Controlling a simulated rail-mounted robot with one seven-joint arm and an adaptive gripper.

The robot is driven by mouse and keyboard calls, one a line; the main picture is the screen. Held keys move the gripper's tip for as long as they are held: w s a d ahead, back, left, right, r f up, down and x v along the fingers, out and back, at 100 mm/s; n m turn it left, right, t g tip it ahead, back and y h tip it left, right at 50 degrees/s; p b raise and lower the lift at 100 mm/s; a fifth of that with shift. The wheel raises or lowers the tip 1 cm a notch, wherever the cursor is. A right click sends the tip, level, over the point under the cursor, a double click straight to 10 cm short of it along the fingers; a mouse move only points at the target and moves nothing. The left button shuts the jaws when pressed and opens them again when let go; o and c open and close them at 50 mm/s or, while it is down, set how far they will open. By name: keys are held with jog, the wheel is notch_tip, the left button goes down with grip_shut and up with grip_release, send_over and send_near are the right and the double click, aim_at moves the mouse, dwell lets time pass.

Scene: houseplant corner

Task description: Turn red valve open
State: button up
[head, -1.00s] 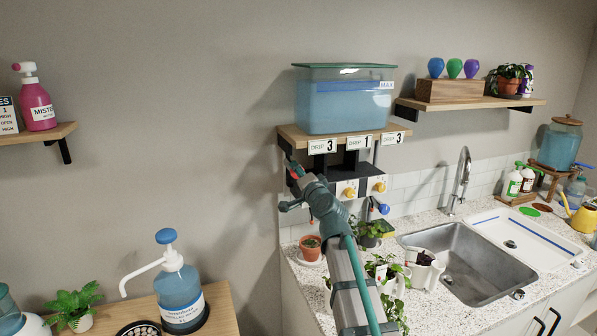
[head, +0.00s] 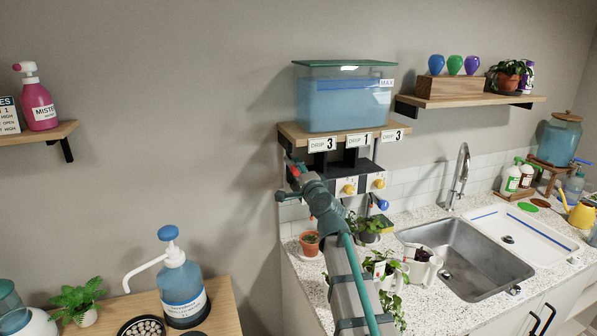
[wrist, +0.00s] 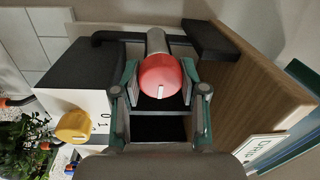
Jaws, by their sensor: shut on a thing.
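The red valve (wrist: 161,76) is a round knob with a white mark on its face, on a grey pipe under the wooden shelf. In the wrist view my gripper (wrist: 161,84) has one finger on each side of the knob and is shut on it. The white mark points toward the bottom of the wrist view. In the head view my gripper (head: 292,168) is at the left end of the shelf under the water tank (head: 345,98). The valve is mostly hidden there by my gripper.
Yellow knobs (head: 349,189) sit right of my gripper on white numbered plates; one also shows in the wrist view (wrist: 73,126). A blue knob (head: 383,204) hangs lower. Potted plants (head: 310,241) stand below on the counter, left of the sink (head: 465,258).

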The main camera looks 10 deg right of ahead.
jog(key=o, duration=1.1)
jog(key=shift+o, duration=0.2)
jog(key=shift+s, duration=0.1)
jog(key=s+d, duration=0.1)
jog(key=s, duration=1)
jog(key=shift+s+d+f, duration=0.35)
jog(key=shift+d+f, duration=0.05)
